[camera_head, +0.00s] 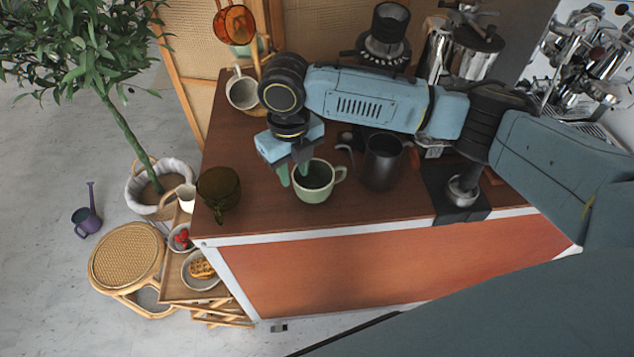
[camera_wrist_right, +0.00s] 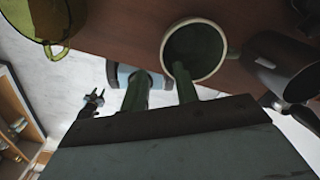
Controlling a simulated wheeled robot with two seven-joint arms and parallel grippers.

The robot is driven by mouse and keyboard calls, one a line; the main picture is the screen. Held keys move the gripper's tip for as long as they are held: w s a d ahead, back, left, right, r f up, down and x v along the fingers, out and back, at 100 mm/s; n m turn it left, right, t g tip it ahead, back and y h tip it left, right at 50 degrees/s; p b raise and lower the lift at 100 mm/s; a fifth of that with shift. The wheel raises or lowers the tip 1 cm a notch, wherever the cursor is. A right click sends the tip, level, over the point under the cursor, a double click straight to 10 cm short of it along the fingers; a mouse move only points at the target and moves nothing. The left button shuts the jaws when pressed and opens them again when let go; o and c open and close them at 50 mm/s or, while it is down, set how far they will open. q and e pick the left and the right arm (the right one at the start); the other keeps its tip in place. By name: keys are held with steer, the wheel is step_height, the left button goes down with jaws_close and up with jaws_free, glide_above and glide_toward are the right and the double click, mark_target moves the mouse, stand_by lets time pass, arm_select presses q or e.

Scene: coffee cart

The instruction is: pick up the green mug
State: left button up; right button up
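The green mug (camera_head: 313,190) stands upright near the front edge of the wooden cart top, its handle toward the right. In the right wrist view I look toward its open mouth (camera_wrist_right: 193,52). My right gripper (camera_head: 294,176) is open at the mug's left side. One green finger is outside the mug on the left. The other overlaps the rim, and its tip appears to be over or inside the mouth. I cannot tell whether either finger touches the wall.
A dark pitcher (camera_head: 382,163) stands close right of the mug. A dark olive glass cup (camera_head: 218,192) is at the left corner, and a cream mug (camera_head: 242,92) behind. A black mat (camera_head: 446,204) with a tamper lies right. The cart top (camera_head: 262,213) is clear between cup and mug.

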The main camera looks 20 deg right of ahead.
mark_target(297, 185)
steer(key=shift+w+d+f, duration=0.15)
steer(key=shift+f, duration=1.3)
steer(key=shift+w+d+f, duration=0.1)
steer(key=shift+f, duration=1.35)
jaws_close()
